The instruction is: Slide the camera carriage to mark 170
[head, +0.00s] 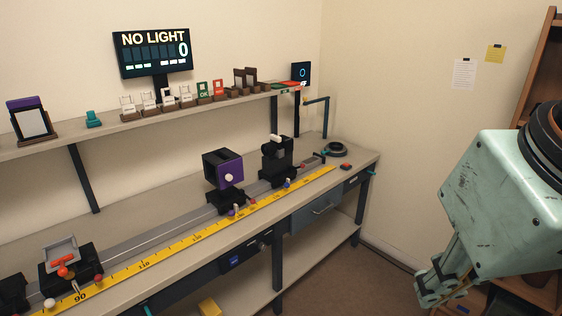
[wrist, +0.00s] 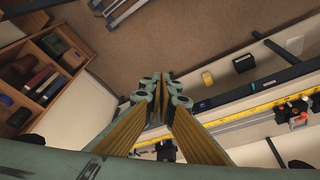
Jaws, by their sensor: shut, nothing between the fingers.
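A long rail (head: 150,243) runs along the bench behind a yellow scale (head: 188,238). Several dark carriages sit on it. A purple-fronted box (head: 229,170) stands right of centre, and a black unit with a pale top (head: 276,160) stands further right. I cannot tell for sure which is the camera carriage. 90 and 110 read on the left of the scale; 170 is too small to make out. My gripper (head: 443,288) is shut and empty, well right of the bench and apart from all carriages. Its fingers also show in the wrist view (wrist: 160,90).
A black carriage with a tilted pale plate (head: 66,256) stands at the left. A display (head: 152,53) reads NO LIGHT and 0. A shelf (head: 155,116) with small cards runs behind the rail. A wooden bookcase (wrist: 50,65) stands near my arm. Floor between is open.

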